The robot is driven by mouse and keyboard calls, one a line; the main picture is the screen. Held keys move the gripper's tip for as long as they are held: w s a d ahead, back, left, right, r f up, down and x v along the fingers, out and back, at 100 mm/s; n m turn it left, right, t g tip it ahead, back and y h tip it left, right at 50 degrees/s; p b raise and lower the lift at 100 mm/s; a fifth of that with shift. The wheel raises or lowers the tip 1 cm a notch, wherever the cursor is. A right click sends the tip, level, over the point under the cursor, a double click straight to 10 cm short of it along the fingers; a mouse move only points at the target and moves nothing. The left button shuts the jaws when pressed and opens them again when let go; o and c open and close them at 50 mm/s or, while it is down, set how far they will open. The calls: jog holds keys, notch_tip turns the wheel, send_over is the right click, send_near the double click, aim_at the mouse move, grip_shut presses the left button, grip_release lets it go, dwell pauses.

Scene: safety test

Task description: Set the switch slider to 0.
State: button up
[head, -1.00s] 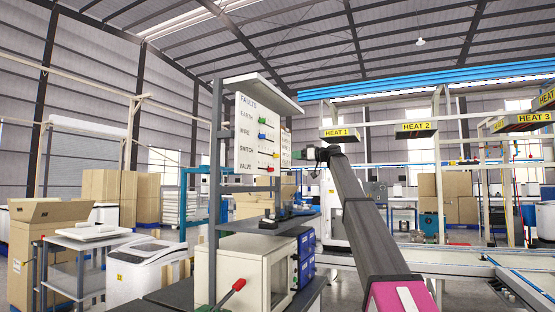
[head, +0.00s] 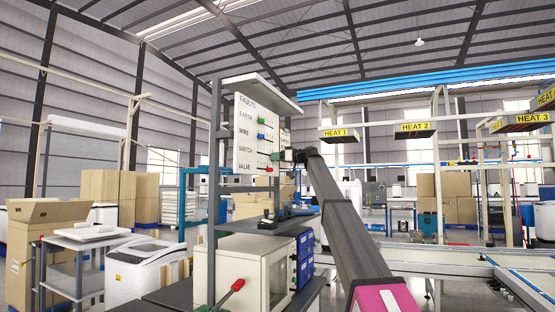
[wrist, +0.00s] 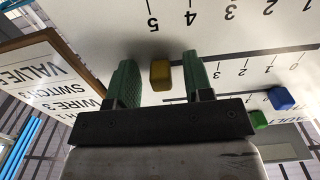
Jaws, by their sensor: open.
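The fault panel (head: 247,115) stands upright on the shelf in the head view, with rows marked EARTH, WIRE, SWITCH and VALVE. My gripper (head: 288,155) is at its right edge, around the SWITCH row's height. In the wrist view the panel is upside down. My gripper (wrist: 159,60) is open, its two green fingers on either side of the yellow switch slider (wrist: 160,76), with gaps on both sides. The slider is close to the printed 5. In the head view I cannot make out this slider; my gripper is in that area.
A blue slider (wrist: 280,98) and a green slider (wrist: 258,120) lie right of my fingers. The red slider (head: 269,169) is below the switch row. A wood-framed sign (wrist: 40,75) stands at the left of the wrist view. A white box (head: 255,270) sits on the bench below.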

aim_at(257, 154)
grip_shut()
jog(key=s+a, duration=0.1)
jog(key=s, duration=0.3)
jog(key=s+a, duration=0.2)
jog(key=s, duration=0.3)
jog(key=s+a, duration=0.2)
jog(key=s, duration=0.3)
jog(key=shift+s+a, duration=0.1)
jog(key=shift+s, duration=0.15)
grip_release()
jog(key=shift+s, duration=0.1)
jog(key=v, duration=1)
jog(key=shift+d, duration=0.35)
jog(key=shift+s, duration=0.15)
